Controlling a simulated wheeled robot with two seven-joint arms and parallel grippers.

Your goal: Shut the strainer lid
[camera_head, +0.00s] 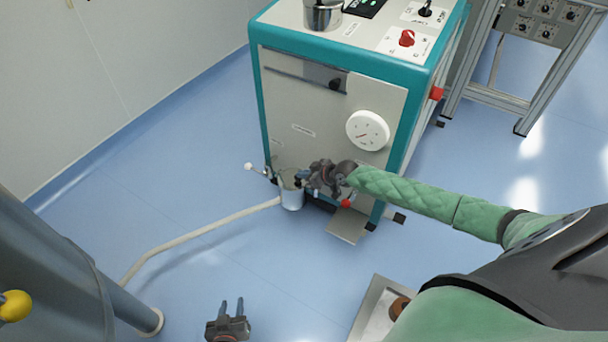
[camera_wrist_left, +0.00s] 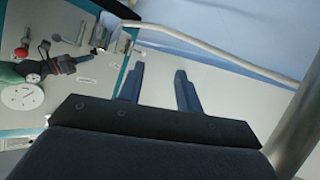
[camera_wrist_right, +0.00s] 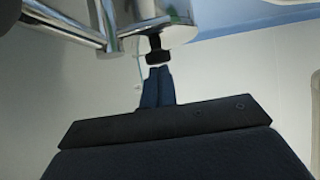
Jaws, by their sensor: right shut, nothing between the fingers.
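The strainer (camera_head: 291,195) is a small metal cylinder low at the front of the teal-edged machine, where a pale hose meets it. In the right wrist view its shiny metal body (camera_wrist_right: 178,12) fills the top, with a black knob (camera_wrist_right: 157,52) below it. My right gripper (camera_head: 301,178) is at the strainer's right side; its shut, empty fingers (camera_wrist_right: 160,72) point at the knob, very close to it. I cannot tell if they touch. The lid's position is unclear, partly hidden by the gripper. My left gripper (camera_head: 232,303) is open and empty, well away from the strainer.
The machine (camera_head: 290,110) has a white dial (camera_head: 367,131) above my right arm and a small plate (camera_head: 347,226) at its foot. The pale hose (camera_head: 200,232) runs left across the floor. A grey column (camera_head: 50,260) stands at left. Blue floor between is clear.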

